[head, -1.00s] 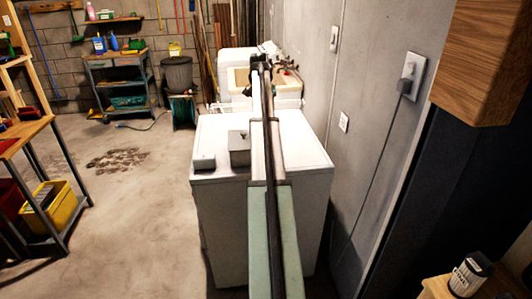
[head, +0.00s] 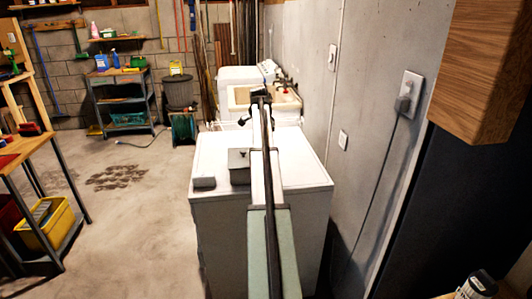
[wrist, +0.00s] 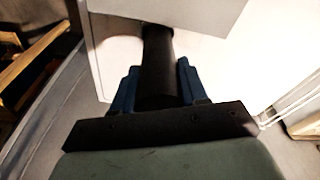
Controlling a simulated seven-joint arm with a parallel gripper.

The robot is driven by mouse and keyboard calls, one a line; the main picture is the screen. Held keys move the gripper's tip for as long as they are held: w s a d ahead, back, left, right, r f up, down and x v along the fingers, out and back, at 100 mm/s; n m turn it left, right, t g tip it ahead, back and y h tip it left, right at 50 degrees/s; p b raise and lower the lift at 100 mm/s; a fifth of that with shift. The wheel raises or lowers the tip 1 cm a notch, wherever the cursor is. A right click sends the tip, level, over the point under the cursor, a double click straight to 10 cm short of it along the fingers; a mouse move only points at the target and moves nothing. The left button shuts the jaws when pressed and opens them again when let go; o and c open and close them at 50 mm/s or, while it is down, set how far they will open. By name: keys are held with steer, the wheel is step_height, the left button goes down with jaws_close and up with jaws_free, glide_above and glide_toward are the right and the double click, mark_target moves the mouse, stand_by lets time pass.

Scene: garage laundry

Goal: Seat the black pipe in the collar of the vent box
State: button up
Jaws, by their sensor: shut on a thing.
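The black pipe (wrist: 158,85) is between the two blue fingers of my gripper (wrist: 158,66) in the wrist view, and the gripper is shut on it. The pipe points away from the wrist. Its far end meets the lower edge of a pale grey box face (wrist: 190,12), which looks like the vent box. I cannot tell whether the pipe is touching, entering or passing behind it. The collar does not show. In the head view my arm stretches over the white machine, and the pipe and collar cannot be made out.
The white machine (head: 292,168) carries a grey box (head: 238,172) and a smaller grey block (head: 204,183) left of my arm. A concrete wall (head: 370,110) runs along the right. A sink (head: 285,97) stands behind. The floor (head: 130,215) at left is mostly open.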

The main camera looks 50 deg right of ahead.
steer(key=shift+f, duration=2.25)
steer(key=shift+f, duration=0.1)
steer(key=o, duration=1)
steer(key=shift+o, duration=0.2)
steer(key=r, duration=0.4)
steer(key=a+r, duration=0.1)
steer(key=r, duration=0.7)
steer(key=shift+w+a+r, duration=0.1)
steer(key=shift+w+a, duration=0.2)
steer(key=shift+w, duration=0.05)
